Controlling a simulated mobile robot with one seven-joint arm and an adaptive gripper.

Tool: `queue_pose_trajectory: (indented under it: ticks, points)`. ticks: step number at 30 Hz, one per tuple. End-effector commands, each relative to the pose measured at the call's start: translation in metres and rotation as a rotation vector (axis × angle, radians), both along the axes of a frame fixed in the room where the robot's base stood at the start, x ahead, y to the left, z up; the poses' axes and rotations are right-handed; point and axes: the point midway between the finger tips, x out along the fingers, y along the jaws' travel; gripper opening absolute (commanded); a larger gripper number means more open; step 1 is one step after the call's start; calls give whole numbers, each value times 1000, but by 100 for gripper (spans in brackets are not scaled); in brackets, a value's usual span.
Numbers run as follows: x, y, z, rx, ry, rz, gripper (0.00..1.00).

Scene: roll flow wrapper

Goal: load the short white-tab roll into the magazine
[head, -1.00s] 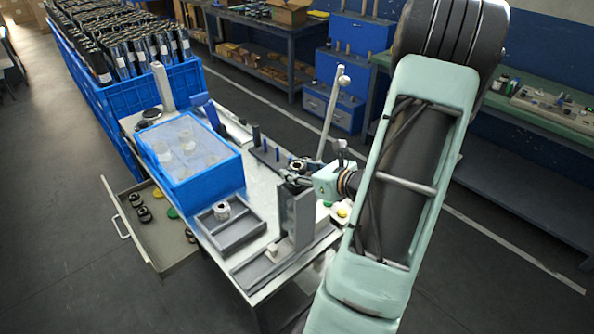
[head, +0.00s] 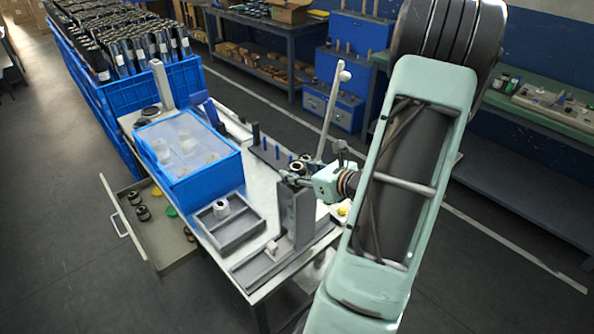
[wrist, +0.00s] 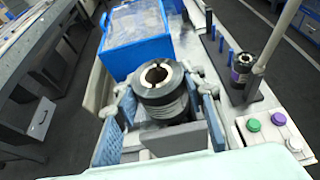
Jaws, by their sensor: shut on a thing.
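A short dark-topped roll (wrist: 159,85) with a pale core and a grey-white side is in my gripper (wrist: 160,105) in the wrist view. The blue-grey finger pads stand on both sides of it, shut on it. A white tab cannot be made out. In the head view my gripper (head: 298,176) is at the top of the upright grey magazine (head: 297,215). The roll there is small and partly hidden by the fingers. It is upright and over the magazine's top; whether its bottom edge is inside the magazine cannot be told.
A blue crate (head: 212,180) with a clear lid stands left on the table. A grey tray (head: 240,233) holds a white roll (head: 221,208). An open drawer (head: 165,248) juts out left. A rack of posts (head: 272,157), a tall rod (head: 331,110) and buttons (wrist: 253,125) are near the gripper.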

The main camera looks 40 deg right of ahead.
Motion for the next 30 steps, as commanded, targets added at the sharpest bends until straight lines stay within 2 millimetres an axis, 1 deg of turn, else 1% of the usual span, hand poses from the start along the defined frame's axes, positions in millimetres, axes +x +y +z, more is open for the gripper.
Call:
queue_pose_trajectory:
  ticks: [22, 30]
  points:
    - [0, 0, -19, -1, -1, 0, 10]
    - [0, 0, -20, 0, -1, 0, 10]
